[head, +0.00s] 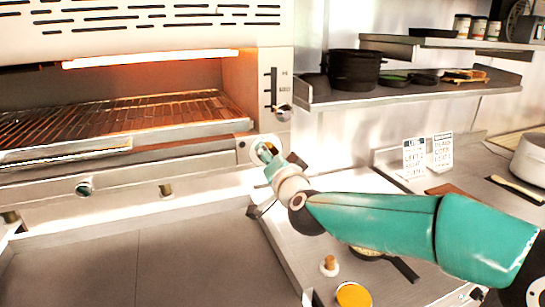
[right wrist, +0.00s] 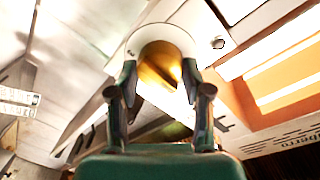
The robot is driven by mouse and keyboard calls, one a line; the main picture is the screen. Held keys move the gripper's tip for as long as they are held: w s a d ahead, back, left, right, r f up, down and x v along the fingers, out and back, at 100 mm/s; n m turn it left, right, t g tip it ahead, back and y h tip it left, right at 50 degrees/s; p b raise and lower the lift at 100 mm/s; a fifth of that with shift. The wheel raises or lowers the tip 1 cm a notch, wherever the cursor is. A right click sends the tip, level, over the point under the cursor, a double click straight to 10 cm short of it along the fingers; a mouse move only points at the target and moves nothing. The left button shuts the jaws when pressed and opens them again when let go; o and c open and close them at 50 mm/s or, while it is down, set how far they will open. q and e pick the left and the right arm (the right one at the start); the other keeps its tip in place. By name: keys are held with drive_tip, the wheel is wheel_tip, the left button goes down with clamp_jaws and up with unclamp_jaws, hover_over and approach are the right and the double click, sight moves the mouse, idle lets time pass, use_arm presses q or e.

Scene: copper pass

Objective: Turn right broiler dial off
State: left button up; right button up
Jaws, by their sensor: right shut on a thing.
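The broiler (head: 262,60) stands at the left in the head view, its upper element (head: 150,58) glowing orange above a wire rack (head: 120,118). The right broiler dial (head: 266,148) is on the front at the rack's right end, partly hidden by my gripper. In the right wrist view the brass-coloured dial (right wrist: 160,62) sits in a pale round plate. My right gripper (head: 272,158) reaches it from the right and is shut on it, one finger on each side in the wrist view (right wrist: 160,88). The dial's pointer setting is not readable. My left gripper is not in view.
A slotted lever plate (head: 272,90) and round knob (head: 283,113) are just above the dial. More knobs (head: 84,188) sit on the lower front. A shelf (head: 400,97) holds a black pot (head: 354,70). A pan (head: 368,253) lies below my right arm.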

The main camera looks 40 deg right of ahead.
drive_tip(key=shift+a+f, duration=0.15)
drive_tip(key=shift+f, duration=0.25)
drive_tip(key=o, duration=1)
drive_tip(key=shift+o, duration=0.9)
drive_tip(key=shift+r, duration=0.2)
drive_tip(key=shift+r, duration=0.1)
drive_tip(key=v, duration=1.1)
drive_tip(key=shift+s, duration=0.4)
